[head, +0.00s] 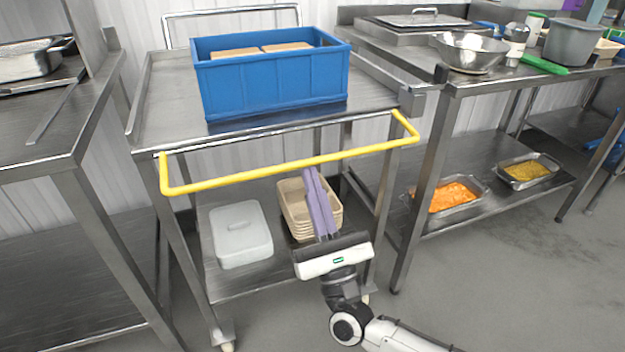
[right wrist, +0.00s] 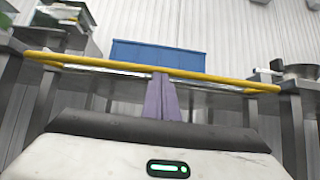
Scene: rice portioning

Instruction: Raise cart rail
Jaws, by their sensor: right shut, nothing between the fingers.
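The yellow cart rail (head: 240,178) sticks out from the front of the metal cart (head: 150,95), a little below the top shelf's level. My right gripper (head: 311,170) points up from below with its purple fingers shut and empty. In the head view its fingertips end at the lower edge of the rail, near the middle. In the right wrist view the fingertips (right wrist: 161,74) overlap the rail (right wrist: 220,79). I cannot tell whether they touch it. My left gripper is not in view.
A blue crate (head: 275,88) with brown items stands on the cart top. A lidded white box (head: 240,243) and stacked beige trays (head: 296,205) sit on the lower shelf. Metal tables (head: 35,140) flank the cart. Open floor (head: 480,290) lies at right.

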